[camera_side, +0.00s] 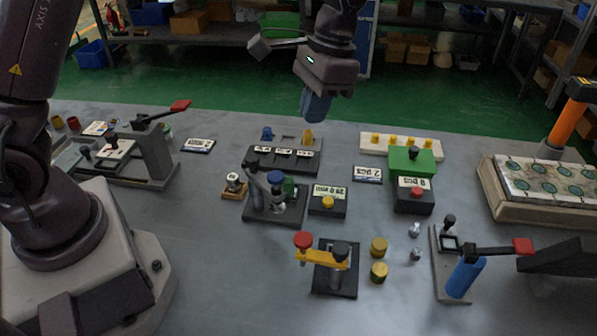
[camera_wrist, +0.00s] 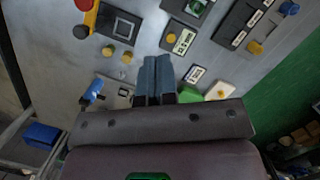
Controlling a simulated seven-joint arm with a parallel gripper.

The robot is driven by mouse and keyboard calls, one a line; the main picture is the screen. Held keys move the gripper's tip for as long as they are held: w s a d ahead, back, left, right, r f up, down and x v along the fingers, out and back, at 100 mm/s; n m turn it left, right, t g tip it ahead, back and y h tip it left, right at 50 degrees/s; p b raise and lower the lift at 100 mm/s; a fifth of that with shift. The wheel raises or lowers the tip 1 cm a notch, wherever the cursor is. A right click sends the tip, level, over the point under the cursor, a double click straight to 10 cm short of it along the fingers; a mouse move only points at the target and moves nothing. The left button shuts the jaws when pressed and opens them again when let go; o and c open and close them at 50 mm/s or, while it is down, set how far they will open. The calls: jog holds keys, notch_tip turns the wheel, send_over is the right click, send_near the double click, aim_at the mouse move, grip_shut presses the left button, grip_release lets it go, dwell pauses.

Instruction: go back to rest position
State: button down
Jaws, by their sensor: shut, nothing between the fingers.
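My gripper (camera_side: 316,106) hangs in the air above the back of the grey table, with its blue fingers pointing down. In the wrist view, the two blue fingers (camera_wrist: 156,76) lie side by side, pressed together with nothing between them. In the side view, the gripper is above and behind the dark block with three labels (camera_side: 285,155) and touches nothing.
A block with a yellow lever and red knob (camera_side: 322,257) stands front centre. A red-handled clamp with a blue cylinder (camera_side: 466,277) is front right. A green and black block (camera_side: 412,180) stands behind. An orange-handled tool (camera_side: 568,120) rises at right. The air around my gripper is clear.

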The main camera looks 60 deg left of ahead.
jog(key=s+a+r+t, duration=0.2)
jog(key=s+r, duration=0.1)
jog(key=s, duration=0.3)
jog(key=s+a+r+n+t, duration=0.1)
jog(key=s+a+r+t, duration=0.1)
jog(key=s, duration=0.5)
jog(key=s+a+r+n+t, duration=0.1)
jog(key=s+a+r+t, duration=0.1)
jog(key=s+r+t, duration=0.2)
jog(key=s+r, duration=0.1)
jog(key=s, duration=0.2)
jog(key=shift+a+r+h, duration=0.3)
jog(key=shift+a, duration=0.05)
